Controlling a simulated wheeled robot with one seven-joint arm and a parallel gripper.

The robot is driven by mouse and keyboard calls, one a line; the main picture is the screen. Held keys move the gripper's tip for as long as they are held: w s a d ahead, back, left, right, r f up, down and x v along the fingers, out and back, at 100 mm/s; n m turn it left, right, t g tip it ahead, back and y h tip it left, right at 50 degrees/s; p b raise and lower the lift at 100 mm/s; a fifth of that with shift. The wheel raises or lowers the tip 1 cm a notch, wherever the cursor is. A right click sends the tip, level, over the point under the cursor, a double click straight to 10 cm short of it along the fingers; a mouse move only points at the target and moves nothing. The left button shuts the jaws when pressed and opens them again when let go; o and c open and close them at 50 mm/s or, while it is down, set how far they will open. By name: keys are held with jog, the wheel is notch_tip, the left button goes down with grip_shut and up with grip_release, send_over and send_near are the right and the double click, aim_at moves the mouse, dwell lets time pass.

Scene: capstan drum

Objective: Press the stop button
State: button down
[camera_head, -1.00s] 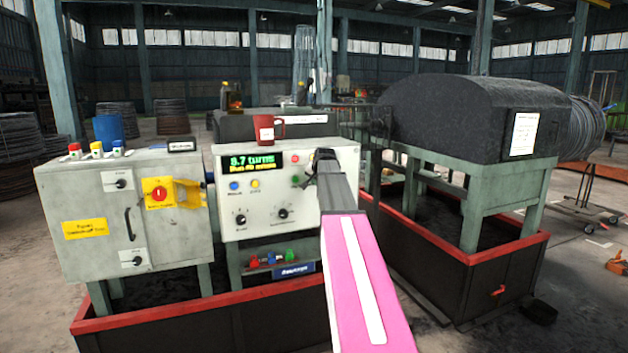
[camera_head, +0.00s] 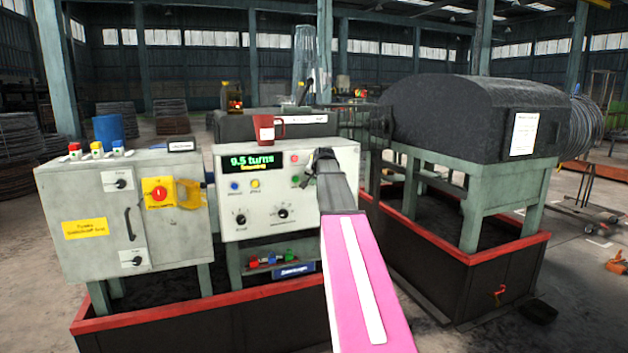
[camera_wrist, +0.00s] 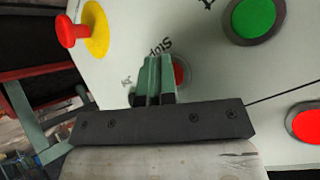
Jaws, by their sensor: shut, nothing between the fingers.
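In the wrist view, a red button (camera_wrist: 180,73) by the printed "Stop" label is partly hidden behind my gripper (camera_wrist: 156,68). The fingers are shut and empty, with their tips over the panel by this button; I cannot tell whether they touch it. A green button (camera_wrist: 253,17) and another red button (camera_wrist: 305,123) lie to the right. In the head view, my gripper (camera_head: 322,155) is in front of the right side of the white control panel (camera_head: 260,207) and hides part of it. The panel's display (camera_head: 252,163) reads "9.5 turns" above a smaller green line.
A red mushroom knob (camera_wrist: 72,30) on a yellow base stands out at upper left in the wrist view. A red mug (camera_head: 265,130) stands on the panel's top. A grey cabinet (camera_head: 170,235) is at left, and a dark covered drum (camera_head: 450,118) at right.

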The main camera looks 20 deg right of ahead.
jog(key=shift+s, duration=0.95)
jog(key=s, duration=0.4)
jog(key=shift+s+d, duration=0.1)
jog(key=shift+s, duration=0.25)
dwell(0.5)
jog(key=s+a+f+n+g, duration=0.1)
jog(key=s+a+f, duration=0.35)
jog(key=f, duration=0.35)
jog(key=s+a+f+n+g+y, duration=0.1)
jog(key=s+a+f+n+g, duration=0.1)
jog(key=s+a+f, duration=0.4)
jog(key=s+a+f+n+g, duration=0.1)
jog(key=s+a+f, duration=0.25)
jog(key=f, duration=0.55)
jog(key=s+a+f+n+g, duration=0.2)
jog(key=s+a+f, duration=0.2)
jog(key=s+f, duration=0.3)
jog(key=s+a+f+n+g, duration=0.2)
jog(key=s+a+f, duration=0.3)
jog(key=s, duration=0.5)
notch_tip(320, 180, down, 2)
jog(key=shift+s+f+g, duration=0.2)
jog(key=shift+s+g, duration=0.2)
